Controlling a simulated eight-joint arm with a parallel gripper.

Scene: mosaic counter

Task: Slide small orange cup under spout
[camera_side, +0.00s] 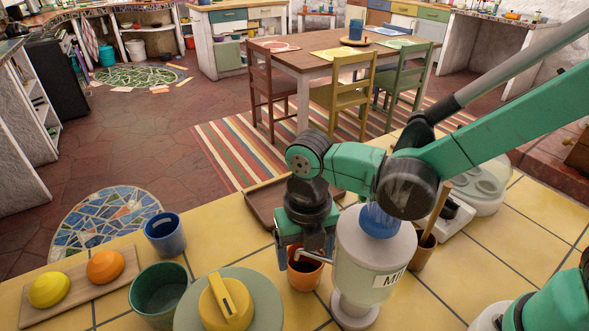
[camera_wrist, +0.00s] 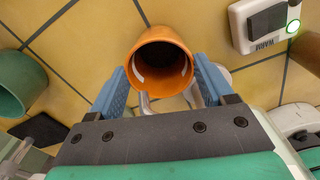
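The small orange cup (camera_side: 304,272) stands on the yellow tiled counter, left of the white dispenser (camera_side: 372,250) marked "MI...". The dispenser's thin spout (camera_side: 311,256) crosses in front of the cup's rim in the side view; whether it is directly over the opening is hard to tell. My gripper (camera_side: 304,248) is low at the cup, its fingers pointing down. In the wrist view the cup (camera_wrist: 150,42) lies between the two blue fingertips of my gripper (camera_wrist: 160,72), which are apart with narrow gaps beside it. Pale curved metal shows below the cup there.
A green cup (camera_side: 158,295), a blue cup (camera_side: 165,235) and a round grey-green lid (camera_side: 262,300) with a yellow handle are to the left. A board (camera_side: 75,284) holds yellow and orange balls. A brown tray (camera_side: 262,207) lies behind; a white warmer (camera_wrist: 240,25) is nearby.

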